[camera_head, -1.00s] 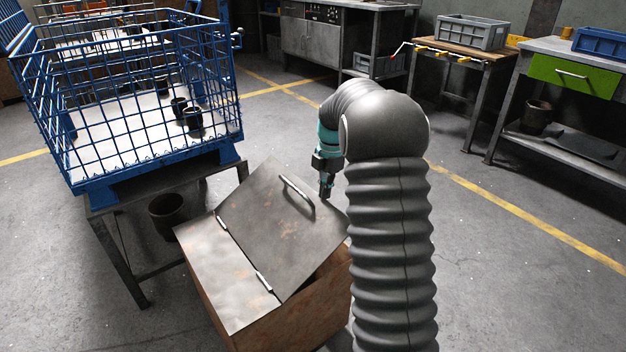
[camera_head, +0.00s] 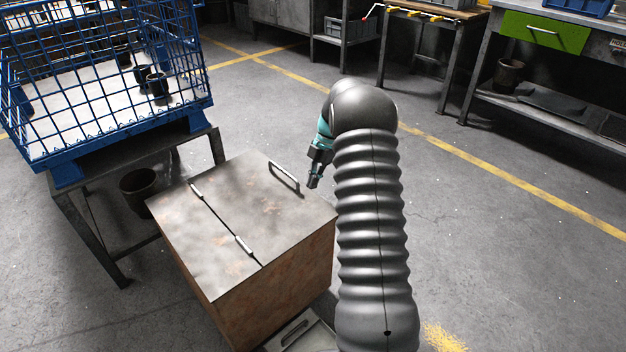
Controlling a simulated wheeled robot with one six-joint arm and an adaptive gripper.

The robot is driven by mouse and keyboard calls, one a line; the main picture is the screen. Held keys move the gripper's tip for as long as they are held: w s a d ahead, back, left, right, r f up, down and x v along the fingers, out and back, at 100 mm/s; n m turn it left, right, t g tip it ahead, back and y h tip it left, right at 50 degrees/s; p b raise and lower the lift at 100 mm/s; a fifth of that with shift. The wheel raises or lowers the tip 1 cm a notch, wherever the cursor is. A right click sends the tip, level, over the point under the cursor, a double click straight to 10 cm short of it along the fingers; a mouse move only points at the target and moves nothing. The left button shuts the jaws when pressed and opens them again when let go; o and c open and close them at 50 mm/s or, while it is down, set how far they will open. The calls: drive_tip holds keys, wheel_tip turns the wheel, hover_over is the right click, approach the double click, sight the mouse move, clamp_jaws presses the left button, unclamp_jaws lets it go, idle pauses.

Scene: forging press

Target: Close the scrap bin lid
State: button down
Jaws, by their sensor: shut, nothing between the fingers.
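The scrap bin (camera_head: 265,292) is a rusty brown metal box in the lower middle of the head view. Its hinged grey lid (camera_head: 258,205) lies flat, level with the fixed top panel, and no gap shows along the edges I can see. The lid has a bar handle (camera_head: 284,176) near its far edge and two hinges on the left. My gripper (camera_head: 313,183) is just right of the handle, above or beside the lid's far right edge. It is shut and empty. I cannot tell whether it touches the lid. My arm hides part of the floor to the right of the bin.
A blue wire cage (camera_head: 110,75) with dark cups stands on a metal stand (camera_head: 125,270) to the left. A dark pot (camera_head: 138,190) is beneath it. Workbenches, one with a green drawer (camera_head: 545,32), line the back right. Open floor with yellow lines lies to the right.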

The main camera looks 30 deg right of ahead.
drive_tip(key=shift+s+f, duration=0.15)
drive_tip(key=shift+f, duration=0.5)
wheel_tip(320, 180, up, 5)
drive_tip(key=shift+f+p, duration=0.2)
drive_tip(key=shift+p, duration=0.85)
drive_tip(key=w+d+r, duration=0.3)
drive_tip(key=d, duration=0.6)
drive_tip(key=shift+d, duration=0.2)
